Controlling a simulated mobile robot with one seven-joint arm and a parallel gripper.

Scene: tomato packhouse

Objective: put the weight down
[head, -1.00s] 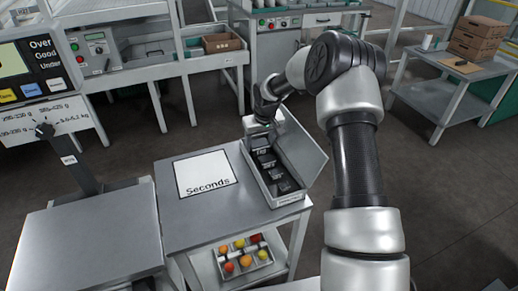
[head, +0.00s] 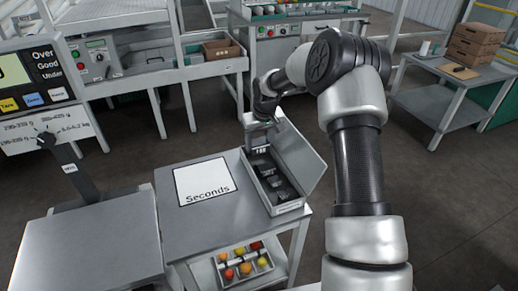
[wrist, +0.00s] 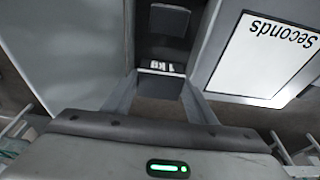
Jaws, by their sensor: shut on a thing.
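The weight (wrist: 160,85) is a dark block with a white "1 kg" label. In the wrist view it sits between the two fingers of my gripper (wrist: 160,98), which is shut on it. In the head view my gripper (head: 262,122) is at the far end of the open grey weight box (head: 290,208), and the label shows just below it. Other dark weights (head: 275,182) lie in the box; one (wrist: 168,20) shows in the wrist view. I cannot tell whether the held weight touches the box floor.
The raised box lid (head: 300,155) stands close on the right. A white "Seconds" mat (head: 204,182) lies left of the box on the grey table (head: 225,215). A scale (head: 85,240) is further left. A tray of tomatoes (head: 243,264) sits on the shelf below.

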